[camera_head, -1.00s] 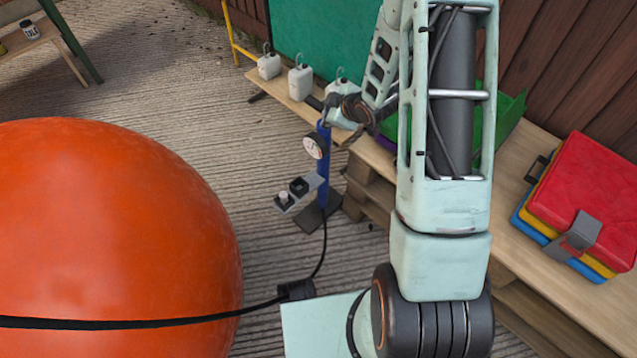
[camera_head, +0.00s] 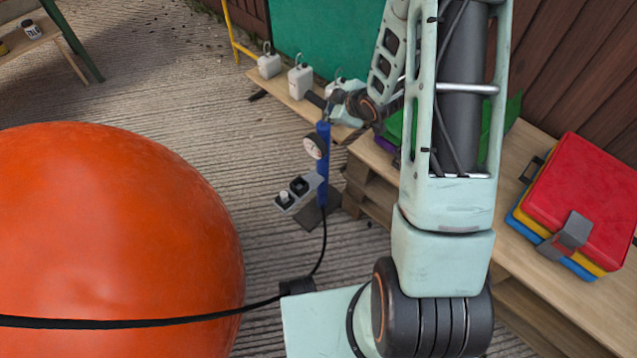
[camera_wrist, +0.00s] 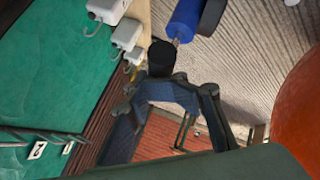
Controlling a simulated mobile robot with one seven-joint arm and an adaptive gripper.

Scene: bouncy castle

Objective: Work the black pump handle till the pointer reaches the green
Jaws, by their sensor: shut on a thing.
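The hand pump is a blue upright cylinder (camera_head: 323,170) on a dark foot plate, with a round white gauge (camera_head: 314,146) on its upper side. The gauge's pointer and any green are too small to read. My gripper (camera_head: 336,108) is at the top of the pump. In the wrist view my gripper (camera_wrist: 163,78) is shut on the black pump handle (camera_wrist: 160,56). A short pale rod joins the handle to the blue cylinder (camera_wrist: 186,18). The far side of the handle is hidden.
A big orange ball (camera_head: 110,240) fills the left. Grey sockets (camera_head: 298,191) sit beside the pump. Stacked red, yellow and blue cases (camera_head: 580,200) lie at right.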

